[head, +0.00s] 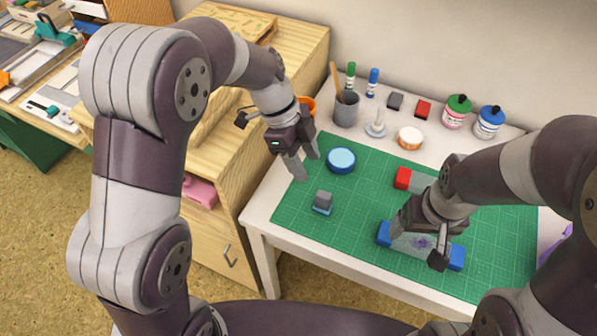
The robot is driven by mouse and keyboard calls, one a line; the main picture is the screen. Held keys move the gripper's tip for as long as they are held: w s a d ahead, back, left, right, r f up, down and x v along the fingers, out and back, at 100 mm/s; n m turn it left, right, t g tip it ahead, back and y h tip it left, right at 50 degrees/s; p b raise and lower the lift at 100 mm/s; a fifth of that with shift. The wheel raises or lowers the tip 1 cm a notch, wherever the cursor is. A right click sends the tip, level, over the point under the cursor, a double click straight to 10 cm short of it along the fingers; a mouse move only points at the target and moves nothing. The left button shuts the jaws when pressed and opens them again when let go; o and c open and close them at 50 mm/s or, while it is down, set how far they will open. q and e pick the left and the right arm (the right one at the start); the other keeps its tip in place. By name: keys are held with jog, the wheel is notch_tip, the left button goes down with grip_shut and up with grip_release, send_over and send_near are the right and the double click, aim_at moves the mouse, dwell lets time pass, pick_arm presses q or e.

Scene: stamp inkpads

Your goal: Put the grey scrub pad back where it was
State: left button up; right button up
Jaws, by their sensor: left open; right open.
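A pale grey pad with a purple stain (408,242) lies on the green mat at the front right, between two blue end pieces (457,257). I take it to be the grey scrub pad. My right gripper (420,238) is open right above it and hides part of it; I cannot tell whether they touch. A small grey block on a blue base (323,201) stands on the mat at the left.
The green cutting mat (365,205) covers most of the white table. A red-and-grey block (403,178) lies behind my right gripper.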

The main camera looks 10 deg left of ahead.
pick_arm(q)
jog(key=s+a+f+n+t+y, duration=0.2)
jog(key=s+a+n, duration=0.9)
jog(key=n, duration=1)
jog(key=a+f+y, duration=0.1)
jog(key=a+y, duration=0.1)
jog(key=shift+s+a+t, duration=0.3)
jog(key=shift+a+t, duration=0.05)
jog(key=shift+t, duration=0.05)
